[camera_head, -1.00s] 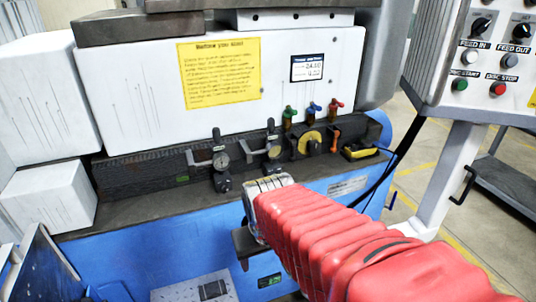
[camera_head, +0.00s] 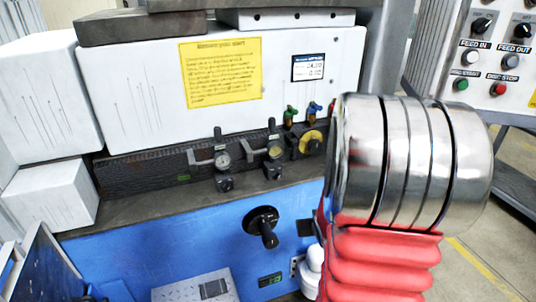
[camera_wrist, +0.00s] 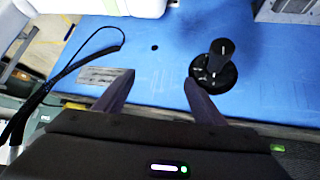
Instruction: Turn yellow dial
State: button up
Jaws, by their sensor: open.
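The yellow dial (camera_head: 311,141) is on the dark ledge of the grinder, right of two gauges, in the head view. My silver and red arm stands just right of it and hides what lies beyond. My gripper (camera_wrist: 158,82) shows in the wrist view with its two fingers apart and nothing between them. It faces the blue machine front, with a black crank handle (camera_wrist: 215,65) just right of the right fingertip. The dial cannot be made out in the wrist view. The gripper's fingers are not visible in the head view.
The black crank handle (camera_head: 263,227) sticks out of the blue front (camera_head: 190,245) below the ledge. Gauges (camera_head: 222,162) with levers stand left of the dial. Green (camera_head: 290,113) and blue (camera_head: 313,109) valves are above it. A control panel (camera_head: 500,62) is at the right.

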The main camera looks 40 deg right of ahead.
jog(key=w+a+r+n+t, duration=0.1)
jog(key=w+r+t, duration=0.7)
jog(key=r, duration=0.5)
jog(key=shift+w+r+t+y, duration=0.15)
jog(key=shift+t+y, duration=0.15)
jog(key=shift+t, duration=0.9)
